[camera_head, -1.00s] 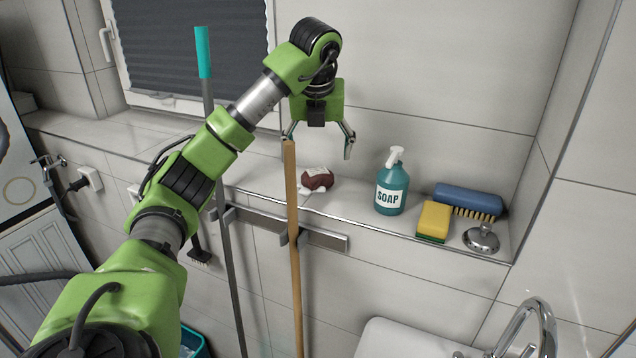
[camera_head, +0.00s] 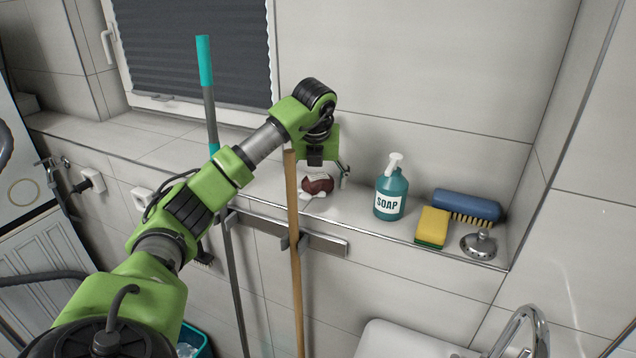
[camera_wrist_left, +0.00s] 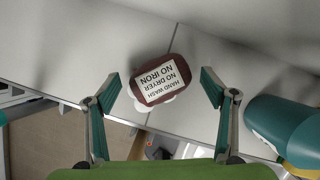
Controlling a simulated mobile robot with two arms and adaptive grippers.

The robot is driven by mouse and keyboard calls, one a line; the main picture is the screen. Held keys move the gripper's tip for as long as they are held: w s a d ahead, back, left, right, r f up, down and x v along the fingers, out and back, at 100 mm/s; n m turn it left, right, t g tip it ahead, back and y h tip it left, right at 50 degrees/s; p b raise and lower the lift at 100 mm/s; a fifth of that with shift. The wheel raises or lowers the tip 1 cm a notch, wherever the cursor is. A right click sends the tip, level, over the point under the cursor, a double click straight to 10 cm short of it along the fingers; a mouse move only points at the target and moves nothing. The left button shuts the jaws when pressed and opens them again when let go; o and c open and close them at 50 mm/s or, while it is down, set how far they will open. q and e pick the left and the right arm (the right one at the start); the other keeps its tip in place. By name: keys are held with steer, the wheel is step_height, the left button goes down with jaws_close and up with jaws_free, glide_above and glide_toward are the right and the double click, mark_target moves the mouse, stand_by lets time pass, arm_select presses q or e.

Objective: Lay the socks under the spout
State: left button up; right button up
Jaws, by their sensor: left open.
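The socks (camera_head: 317,183) are a dark red bundle with white parts, lying on the tiled ledge (camera_head: 262,190) left of the soap bottle. In the left wrist view the bundle (camera_wrist_left: 150,97) carries a white label reading "HAND WASH NO DRYER NO IRON". My left gripper (camera_head: 326,180) is right above the bundle, pointing down. In the left wrist view its open fingers (camera_wrist_left: 162,95) stand on both sides of the bundle with gaps between. The chrome spout (camera_head: 524,318) is at the lower right above a white basin (camera_head: 405,340). My right gripper is not in view.
A teal soap bottle (camera_head: 391,190), yellow sponge (camera_head: 432,227), blue brush (camera_head: 467,204) and chrome plug-like piece (camera_head: 478,244) stand right of the bundle. A wooden stick (camera_head: 293,230) and a teal-topped pole (camera_head: 205,70) rise in front of the ledge.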

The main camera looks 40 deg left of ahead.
arm_select(q)
steer(key=shift+r, duration=0.1)
steer(key=c, duration=1.2)
steer(key=shift+c, duration=0.7)
steer(key=shift+r, duration=0.1)
